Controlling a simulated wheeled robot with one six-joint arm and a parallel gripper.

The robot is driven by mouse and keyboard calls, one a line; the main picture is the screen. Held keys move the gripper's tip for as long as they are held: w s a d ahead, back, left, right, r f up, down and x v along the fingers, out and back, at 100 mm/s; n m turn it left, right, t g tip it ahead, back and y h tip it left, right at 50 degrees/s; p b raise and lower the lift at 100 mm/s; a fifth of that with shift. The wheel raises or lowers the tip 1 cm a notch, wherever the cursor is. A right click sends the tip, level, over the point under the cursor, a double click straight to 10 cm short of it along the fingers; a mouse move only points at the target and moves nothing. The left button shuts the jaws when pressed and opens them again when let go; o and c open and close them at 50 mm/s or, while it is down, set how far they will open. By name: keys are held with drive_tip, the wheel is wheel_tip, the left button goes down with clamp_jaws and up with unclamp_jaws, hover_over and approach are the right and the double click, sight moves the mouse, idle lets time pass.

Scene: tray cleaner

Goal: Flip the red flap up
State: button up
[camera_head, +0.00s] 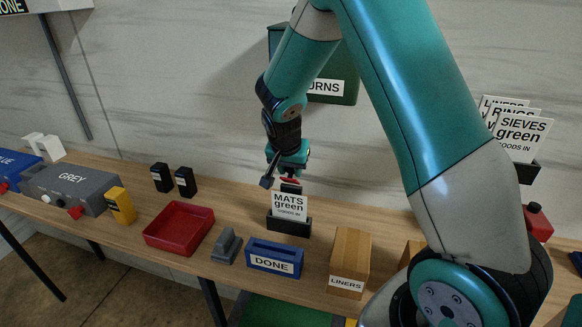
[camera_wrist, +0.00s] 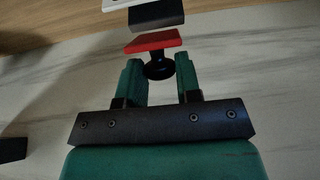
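The red flap (camera_head: 291,181) shows as a small red piece just behind the green MATS card (camera_head: 289,206). In the wrist view the red flap (camera_wrist: 153,40) is a flat red plate just beyond my fingertips, with a round black knob (camera_wrist: 158,68) on its near side. My gripper (camera_wrist: 158,63) has its two green fingers apart, one on each side of the knob. I cannot tell whether they touch it. In the head view my gripper (camera_head: 288,170) points down above the card holder (camera_head: 288,225). The flap's hinge is hidden.
A red tray (camera_head: 151,243), a grey block (camera_head: 227,246), a blue DONE box (camera_head: 249,263) and a LINERS carton (camera_head: 349,265) stand near the bench's front edge. Two small black boxes (camera_head: 161,178) stand left of my gripper. The wall is close behind.

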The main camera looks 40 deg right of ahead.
drive_tip(key=shift+c, duration=1)
drive_tip(key=shift+w+d+r+g+y+p, duration=0.15)
drive_tip(key=shift+d+g+y+p, duration=0.15)
drive_tip(key=shift+p, duration=0.15)
drive_tip(key=shift+w+y, duration=0.1)
drive_tip(key=shift+y, duration=0.2)
drive_tip(key=o, duration=0.9)
drive_tip(key=b+v, duration=0.4)
drive_tip(key=v, duration=1.3)
drive_tip(key=shift+w+r, duration=0.2)
